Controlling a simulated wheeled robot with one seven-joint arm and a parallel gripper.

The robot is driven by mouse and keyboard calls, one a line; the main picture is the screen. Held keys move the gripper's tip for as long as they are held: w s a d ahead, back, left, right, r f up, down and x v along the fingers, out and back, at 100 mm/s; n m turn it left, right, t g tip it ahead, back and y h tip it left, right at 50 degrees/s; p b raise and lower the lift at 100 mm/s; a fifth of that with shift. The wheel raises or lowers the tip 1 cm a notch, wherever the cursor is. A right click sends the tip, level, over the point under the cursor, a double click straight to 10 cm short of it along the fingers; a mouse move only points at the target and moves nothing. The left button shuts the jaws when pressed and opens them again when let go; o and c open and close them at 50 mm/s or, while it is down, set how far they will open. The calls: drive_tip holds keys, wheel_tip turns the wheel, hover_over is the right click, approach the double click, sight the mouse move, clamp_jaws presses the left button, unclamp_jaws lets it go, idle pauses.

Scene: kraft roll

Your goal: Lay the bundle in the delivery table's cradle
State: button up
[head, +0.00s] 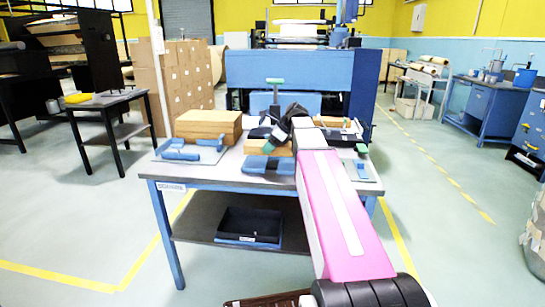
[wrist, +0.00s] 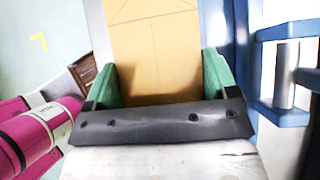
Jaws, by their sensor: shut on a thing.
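My gripper (wrist: 160,85) shows in the wrist view with its two green fingers shut on a flat tan kraft bundle (wrist: 152,40), which extends away from the dark palm. In the head view my gripper (head: 281,134) is over the middle of the blue-framed table (head: 230,172), partly hidden by its own wrist. Blue holders stand on this table: one at the left (head: 180,152), one in the middle (head: 268,164) and one at the right (head: 361,169). I cannot tell which of them is the delivery cradle. Tan material shows by the gripper, but its contact with anything below is unclear.
A stack of tan boards (head: 208,124) lies at the table's back left. A black bin (head: 249,225) sits on the lower shelf. A large blue machine (head: 290,72) stands behind. In the wrist view a blue frame (wrist: 287,30) rises close to the bundle's right.

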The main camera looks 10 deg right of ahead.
sight(272, 163)
drive_tip(key=shift+s+d+f, duration=0.15)
drive_tip(key=shift+d+f, duration=0.4)
drive_tip(key=shift+d, duration=0.15)
drive_tip(key=shift+f, duration=1.9)
drive_tip(key=o, duration=1)
drive_tip(key=v, duration=1.2)
